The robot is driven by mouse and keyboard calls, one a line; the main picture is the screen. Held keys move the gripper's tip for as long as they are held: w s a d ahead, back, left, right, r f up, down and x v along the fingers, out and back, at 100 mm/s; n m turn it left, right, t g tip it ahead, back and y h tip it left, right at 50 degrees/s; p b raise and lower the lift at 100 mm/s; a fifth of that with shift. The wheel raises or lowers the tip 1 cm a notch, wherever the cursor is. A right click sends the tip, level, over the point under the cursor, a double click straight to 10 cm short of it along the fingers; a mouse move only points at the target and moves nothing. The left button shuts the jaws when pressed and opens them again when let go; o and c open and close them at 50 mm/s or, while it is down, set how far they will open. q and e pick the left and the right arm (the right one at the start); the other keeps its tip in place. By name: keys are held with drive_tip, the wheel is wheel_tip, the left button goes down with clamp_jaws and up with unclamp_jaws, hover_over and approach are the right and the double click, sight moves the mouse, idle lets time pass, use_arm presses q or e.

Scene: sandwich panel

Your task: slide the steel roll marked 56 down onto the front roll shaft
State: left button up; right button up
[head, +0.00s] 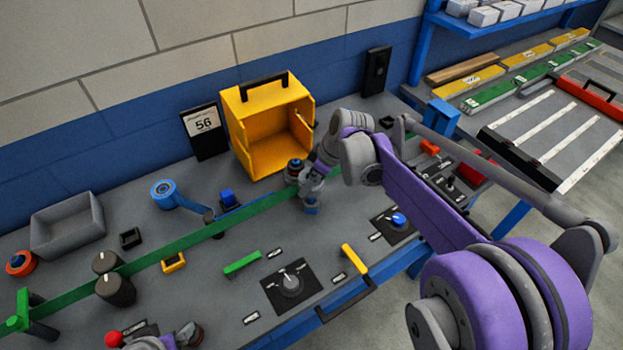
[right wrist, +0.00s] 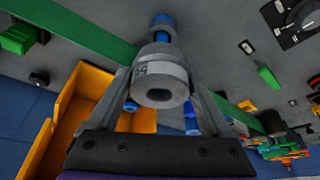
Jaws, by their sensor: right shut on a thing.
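The steel roll (right wrist: 160,80) is a grey ring with a slotted hole and a partly visible marking starting with 5. My right gripper (right wrist: 162,85) is shut on it, one finger on each side. In the head view my right gripper (head: 309,188) is beside the green strip, in front of the yellow cabinet, and largely hides the roll. A blue-topped shaft (right wrist: 162,24) shows past the roll in the right wrist view; I cannot tell whether they touch. My left gripper (head: 188,335) is partly seen at the bottom edge; its jaws are unclear.
The green strip (head: 235,220) crosses the bench past dark rollers (head: 116,290). The open yellow cabinet (head: 275,150) stands behind, beside a card (head: 203,125) reading 56. A dial (head: 290,283) and a blue knob (head: 398,219) are in front. A grey tray (head: 68,225) is at left.

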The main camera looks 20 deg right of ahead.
use_arm(q)
drive_tip(key=shift+s+f+b, duration=0.25)
drive_tip(key=shift+f+b, duration=0.4)
drive_tip(key=shift+f, duration=0.2)
drive_tip(key=shift+s+f+b, duration=0.2)
drive_tip(key=shift+f+b, duration=0.45)
drive_tip(key=shift+f, duration=0.15)
use_arm(e)
drive_tip(key=shift+f, duration=2.25)
use_arm(q)
drive_tip(key=shift+s+f, duration=0.1)
drive_tip(key=shift+s, duration=0.05)
use_arm(e)
drive_tip(key=shift+s+f, duration=0.15)
drive_tip(key=shift+f, duration=0.05)
use_arm(q)
drive_tip(key=shift+f, duration=0.1)
use_arm(e)
drive_tip(key=o, duration=1.5)
drive_tip(key=shift+o, duration=0.2)
